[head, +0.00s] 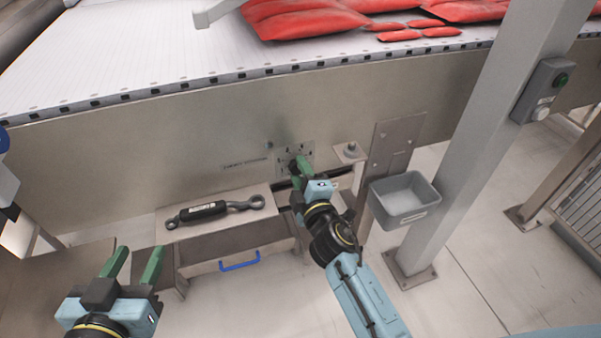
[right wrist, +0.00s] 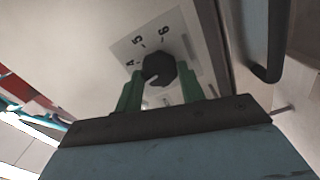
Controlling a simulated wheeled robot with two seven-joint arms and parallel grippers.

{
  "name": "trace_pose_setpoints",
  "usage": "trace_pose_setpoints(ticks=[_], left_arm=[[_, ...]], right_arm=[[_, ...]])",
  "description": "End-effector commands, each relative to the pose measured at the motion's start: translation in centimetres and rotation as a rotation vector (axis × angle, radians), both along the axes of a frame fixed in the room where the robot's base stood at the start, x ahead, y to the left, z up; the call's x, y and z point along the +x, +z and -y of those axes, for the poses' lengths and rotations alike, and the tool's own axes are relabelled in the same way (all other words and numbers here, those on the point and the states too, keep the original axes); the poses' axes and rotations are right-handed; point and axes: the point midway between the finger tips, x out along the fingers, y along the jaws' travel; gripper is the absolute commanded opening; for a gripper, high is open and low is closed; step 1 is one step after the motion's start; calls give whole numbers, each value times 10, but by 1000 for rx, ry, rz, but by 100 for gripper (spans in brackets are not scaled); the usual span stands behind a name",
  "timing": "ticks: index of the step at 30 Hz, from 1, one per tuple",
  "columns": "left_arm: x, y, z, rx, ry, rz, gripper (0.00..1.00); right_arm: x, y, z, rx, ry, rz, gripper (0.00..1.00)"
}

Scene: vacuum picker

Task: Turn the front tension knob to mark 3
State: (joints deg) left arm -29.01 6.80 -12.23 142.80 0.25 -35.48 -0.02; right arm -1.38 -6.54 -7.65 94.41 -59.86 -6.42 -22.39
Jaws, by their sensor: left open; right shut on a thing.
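The front tension knob (right wrist: 159,69) is a dark, faceted knob on a pale scale plate (right wrist: 130,48) in the right wrist view. Marks 4, 5 and 6 can be read around it; mark 3 is not visible there. The plate also shows on the conveyor's side panel in the head view (head: 306,151). My right gripper (right wrist: 160,88) has its green fingers on both sides of the knob and is shut on it. In the head view the right gripper (head: 299,166) covers most of the knob. My left gripper (head: 134,262) is open and empty at the lower left.
A grey bin (head: 404,196) and a grey post (head: 470,150) stand to the right. Red bags (head: 300,18) lie on the belt.

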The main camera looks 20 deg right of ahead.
Motion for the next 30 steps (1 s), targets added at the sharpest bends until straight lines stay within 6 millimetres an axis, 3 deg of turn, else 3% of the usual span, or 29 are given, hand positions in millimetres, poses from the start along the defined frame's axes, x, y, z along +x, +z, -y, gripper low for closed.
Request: trace_pose_setpoints(ticks=[12,30], left_arm=[[0,1,0,-2,0,7,45],[0,1,0,-3,-1,8,45]], right_arm=[[0,-1,0,-209,0,6,16],[0,-1,0,-243,0,7,16]])
